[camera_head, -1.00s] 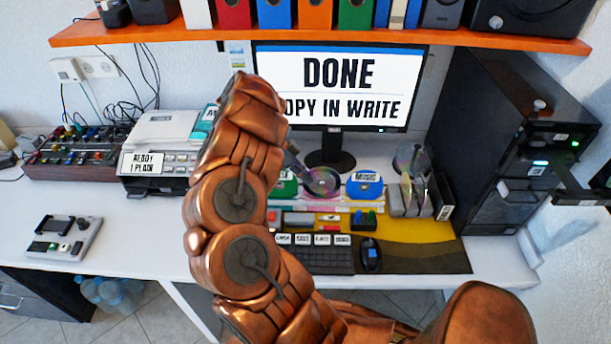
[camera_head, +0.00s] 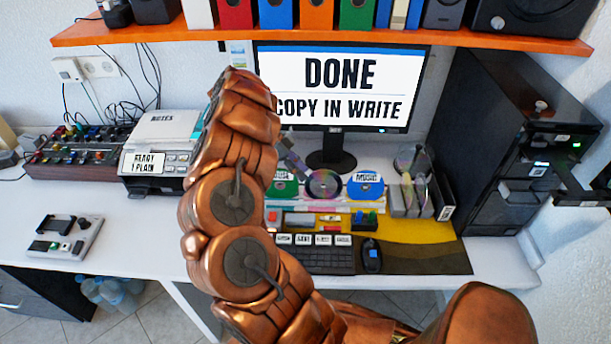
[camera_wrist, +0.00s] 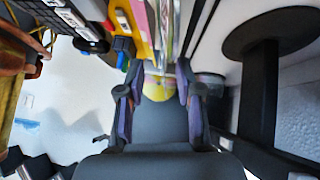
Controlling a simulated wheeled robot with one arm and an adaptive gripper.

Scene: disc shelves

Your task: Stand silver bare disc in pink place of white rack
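The silver bare disc (camera_head: 323,185), with iridescent shine and a dark centre, stands near upright between the green disc (camera_head: 283,186) and the blue "MUSIC" disc (camera_head: 365,185). It is at the white rack (camera_head: 345,203) below the monitor. A pink strip shows low on the rack; I cannot tell exactly which slot the disc's edge is in. My gripper (camera_head: 295,158) is just behind and left of the disc, partly hidden by my arm. In the wrist view my gripper (camera_wrist: 162,80) has its fingers apart, with no disc clearly between them.
The monitor (camera_head: 335,90) and its stand are close behind my gripper. A grey holder with clear discs (camera_head: 412,165) stands to the right. The keyboard (camera_head: 325,260) and mouse (camera_head: 371,255) lie in front. An orange shelf (camera_head: 320,34) hangs above.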

